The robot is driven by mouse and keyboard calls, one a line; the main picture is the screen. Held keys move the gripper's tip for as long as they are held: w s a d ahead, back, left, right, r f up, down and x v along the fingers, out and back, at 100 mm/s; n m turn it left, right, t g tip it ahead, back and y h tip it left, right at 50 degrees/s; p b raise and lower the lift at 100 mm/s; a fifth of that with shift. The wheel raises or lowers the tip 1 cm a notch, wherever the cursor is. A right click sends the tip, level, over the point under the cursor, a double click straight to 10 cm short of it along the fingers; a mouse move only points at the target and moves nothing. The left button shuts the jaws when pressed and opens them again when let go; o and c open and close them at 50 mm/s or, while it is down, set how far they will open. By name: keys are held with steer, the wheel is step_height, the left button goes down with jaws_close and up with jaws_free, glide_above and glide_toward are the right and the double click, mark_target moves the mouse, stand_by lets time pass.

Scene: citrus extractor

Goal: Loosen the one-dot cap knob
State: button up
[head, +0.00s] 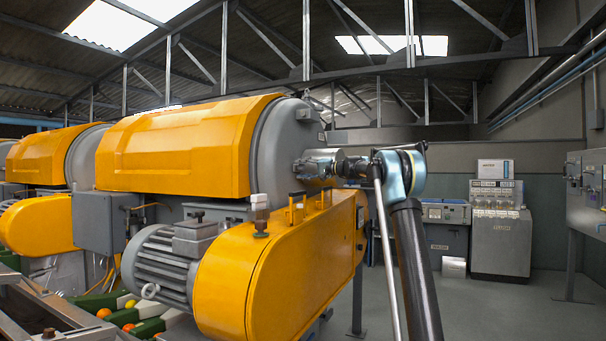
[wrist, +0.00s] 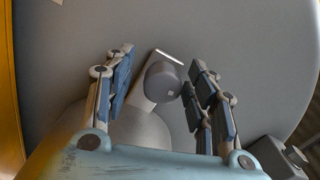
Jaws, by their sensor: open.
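A grey round knob (wrist: 162,84) stands out from the machine's grey end cover (wrist: 225,35) in the wrist view. A single small pale mark shows on its face. My gripper (wrist: 160,68) is open, with one finger to the left of the knob and finger parts to its right. Gaps show on both sides, so the fingers look apart from it. In the head view my gripper (head: 318,166) is at the right end of the yellow-and-grey drum machine (head: 175,145), where I cannot make out this knob clearly.
Another dark grey fitting (wrist: 285,158) is at the lower right of the wrist view. A yellow belt guard (head: 275,275) with handles lies below my gripper in the head view. A motor (head: 165,265) sits to its left. Open floor (head: 480,305) lies to the right.

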steer(key=shift+d, duration=0.15)
steer(key=v, duration=1.1)
steer(key=shift+d, duration=0.35)
steer(key=shift+s, duration=0.15)
